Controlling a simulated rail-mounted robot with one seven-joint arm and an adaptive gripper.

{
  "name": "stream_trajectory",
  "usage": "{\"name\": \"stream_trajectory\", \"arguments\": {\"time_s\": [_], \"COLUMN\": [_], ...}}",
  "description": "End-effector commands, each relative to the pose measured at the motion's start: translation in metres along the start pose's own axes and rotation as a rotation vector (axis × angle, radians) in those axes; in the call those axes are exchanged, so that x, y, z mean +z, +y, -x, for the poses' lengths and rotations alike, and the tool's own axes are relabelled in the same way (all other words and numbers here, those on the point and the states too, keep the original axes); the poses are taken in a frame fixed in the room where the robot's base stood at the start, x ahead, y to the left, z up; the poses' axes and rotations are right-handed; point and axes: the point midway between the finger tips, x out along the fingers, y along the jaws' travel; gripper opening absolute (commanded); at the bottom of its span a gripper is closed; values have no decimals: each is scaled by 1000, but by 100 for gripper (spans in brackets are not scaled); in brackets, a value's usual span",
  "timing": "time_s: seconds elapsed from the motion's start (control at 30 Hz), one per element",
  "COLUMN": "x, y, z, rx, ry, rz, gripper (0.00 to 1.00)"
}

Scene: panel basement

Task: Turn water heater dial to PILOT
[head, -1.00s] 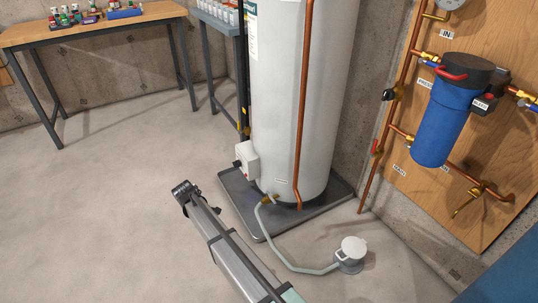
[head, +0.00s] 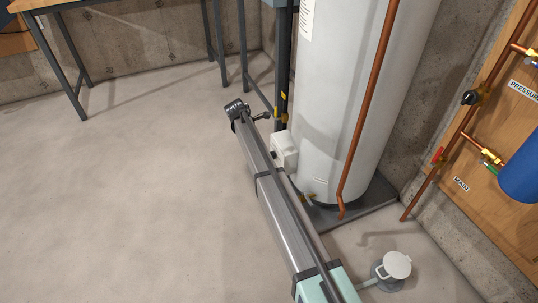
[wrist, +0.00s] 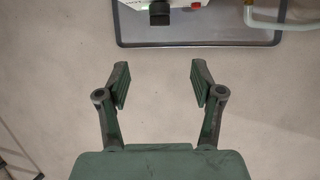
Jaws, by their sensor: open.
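The water heater (head: 345,100) is a tall white tank at right of centre in the head view. Its small white control box (head: 286,148) sits low on its left side, with a dark knob on its left face. In the wrist view part of the control box (wrist: 180,4) is cut off by the top edge, with the black dial (wrist: 158,4) and a red spot beside it. The dial's setting cannot be read. My gripper (wrist: 158,77) is open and empty, fingers apart and pointing toward the box, short of it. In the head view my arm passes left of the box; its fingertips are not clear.
The heater stands in a dark drip pan (head: 379,201), whose near edge crosses the wrist view. Copper pipes (head: 362,105) run beside the tank. A workbench (head: 70,10) stands behind; the left floor is clear.

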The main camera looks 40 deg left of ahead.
Motion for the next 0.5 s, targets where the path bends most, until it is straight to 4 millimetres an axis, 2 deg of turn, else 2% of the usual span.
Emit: {"name": "stream_trajectory", "arguments": {"time_s": [0.17, 0.5], "x": [-1, -1], "y": [0, 0], "z": [-28, -96], "rx": [-2, -2], "ry": [0, 0], "rz": [-2, -3], "gripper": [67, 67]}}
